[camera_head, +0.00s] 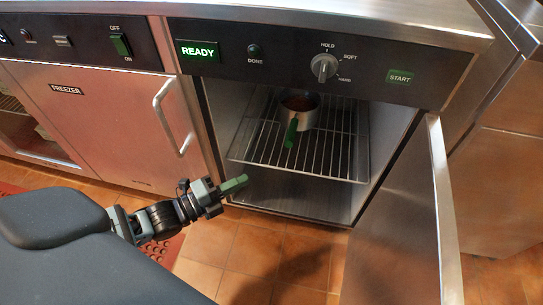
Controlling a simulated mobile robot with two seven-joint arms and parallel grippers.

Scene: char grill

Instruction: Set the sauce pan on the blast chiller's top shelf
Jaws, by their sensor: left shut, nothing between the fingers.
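The sauce pan (307,111) is a small metal pan with dark reddish contents and a green handle. It stands upright on the wire top shelf (330,164) inside the open blast chiller (437,78). Its handle points toward the front. My left gripper (236,185) is outside the chiller, in front of its left edge, below and left of the pan and apart from it. Its green fingers are shut and empty. My right gripper is not in view.
The chiller's door (402,226) is swung open at the right. The closed freezer door (105,122) with its long handle is at the left. The chiller panel shows a lit READY sign (199,50) and a START button (400,77). Tiled floor (255,254) lies clear in front.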

